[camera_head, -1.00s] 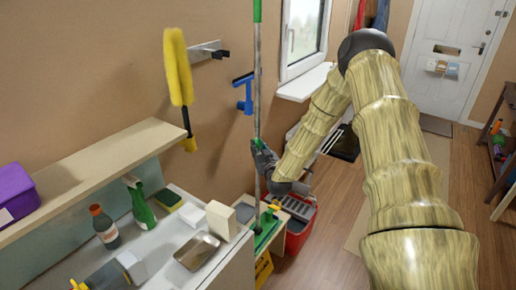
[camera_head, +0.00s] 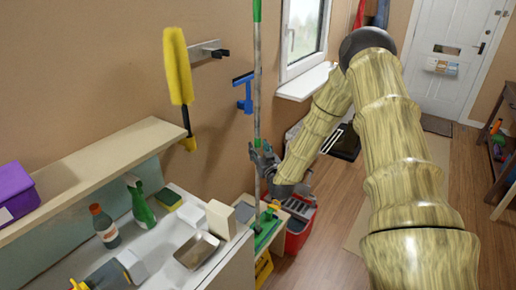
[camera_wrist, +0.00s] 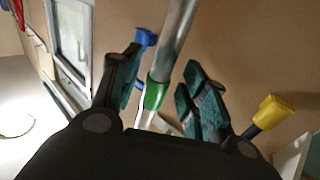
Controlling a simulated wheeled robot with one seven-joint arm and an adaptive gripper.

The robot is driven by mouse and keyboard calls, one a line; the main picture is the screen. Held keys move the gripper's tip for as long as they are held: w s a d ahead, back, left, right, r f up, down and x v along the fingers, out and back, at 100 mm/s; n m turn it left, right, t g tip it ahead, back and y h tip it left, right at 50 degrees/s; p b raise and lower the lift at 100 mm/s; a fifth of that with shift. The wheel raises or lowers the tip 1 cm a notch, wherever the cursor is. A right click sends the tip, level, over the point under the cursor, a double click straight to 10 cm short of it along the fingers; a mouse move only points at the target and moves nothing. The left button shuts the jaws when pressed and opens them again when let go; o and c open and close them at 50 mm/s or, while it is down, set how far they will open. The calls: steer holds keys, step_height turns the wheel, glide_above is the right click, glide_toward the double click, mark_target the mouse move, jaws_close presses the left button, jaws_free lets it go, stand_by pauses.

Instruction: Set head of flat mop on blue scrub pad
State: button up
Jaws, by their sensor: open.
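The flat mop stands nearly upright, with its long pole (camera_head: 257,90) green at the top and its green head (camera_head: 266,236) low by the small wooden stand. My gripper (camera_head: 262,158) is open around the lower pole. In the wrist view, the pole (camera_wrist: 178,45) and its green collar (camera_wrist: 156,94) pass between the spread, teal-padded fingers of my gripper (camera_wrist: 165,88).
A red bucket (camera_head: 298,238) stands right of the mop. The white counter (camera_head: 150,250) at left holds bottles, a sponge (camera_head: 168,201) and a metal tray (camera_head: 196,251). A yellow duster (camera_head: 177,68) and blue squeegee (camera_head: 244,92) hang on the wall.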

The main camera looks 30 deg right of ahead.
steer(key=v, duration=1)
steer(key=shift+s, duration=0.2)
